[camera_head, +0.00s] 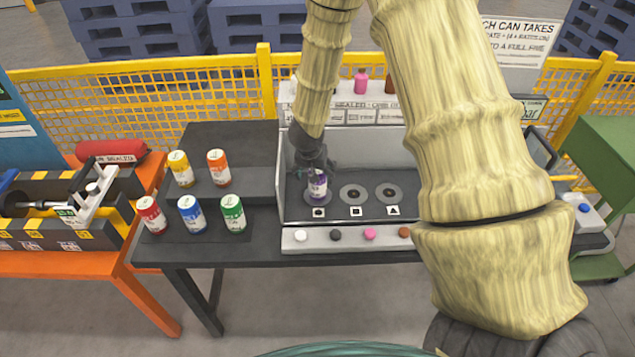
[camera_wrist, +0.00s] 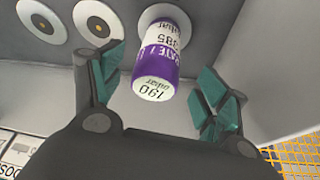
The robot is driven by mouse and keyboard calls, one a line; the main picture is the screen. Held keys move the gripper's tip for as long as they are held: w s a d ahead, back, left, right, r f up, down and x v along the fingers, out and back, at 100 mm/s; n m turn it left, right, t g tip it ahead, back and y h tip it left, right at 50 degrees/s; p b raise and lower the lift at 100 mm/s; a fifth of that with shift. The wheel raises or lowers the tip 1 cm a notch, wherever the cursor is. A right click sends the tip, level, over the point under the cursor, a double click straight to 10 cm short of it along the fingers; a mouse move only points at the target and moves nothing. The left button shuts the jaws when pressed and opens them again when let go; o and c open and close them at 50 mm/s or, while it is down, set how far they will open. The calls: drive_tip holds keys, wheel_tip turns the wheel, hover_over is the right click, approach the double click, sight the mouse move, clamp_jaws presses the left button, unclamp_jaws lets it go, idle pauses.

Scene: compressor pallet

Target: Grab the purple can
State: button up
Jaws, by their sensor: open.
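The purple can (camera_head: 317,187) stands upright on the leftmost round pad in the grey open-fronted station. It has a white top and a purple band. In the wrist view the purple can (camera_wrist: 160,60) shows between the two teal-padded fingers, with visible gaps on both sides. My gripper (camera_head: 318,170) is right at the can, coming from above and behind it in the head view. In the wrist view my gripper (camera_wrist: 165,90) is open, its fingers on either side of the can and apart from it.
Two empty round pads (camera_head: 354,194) (camera_head: 389,193) lie right of the can. The station's side wall (camera_wrist: 270,75) is close beside my gripper. Yellow, orange, red, blue and green cans (camera_head: 190,214) stand on the table at left. Coloured buttons (camera_head: 369,234) line the front.

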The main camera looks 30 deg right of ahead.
drive_tip(key=shift+w+d+f, duration=0.15)
drive_tip(key=shift+w+f, duration=0.1)
drive_tip(key=shift+f, duration=0.3)
drive_tip(key=shift+p+x, duration=0.65)
drive_tip(key=shift+x, duration=1.85)
drive_tip(key=shift+s+d, duration=0.1)
drive_tip(key=c, duration=1.5)
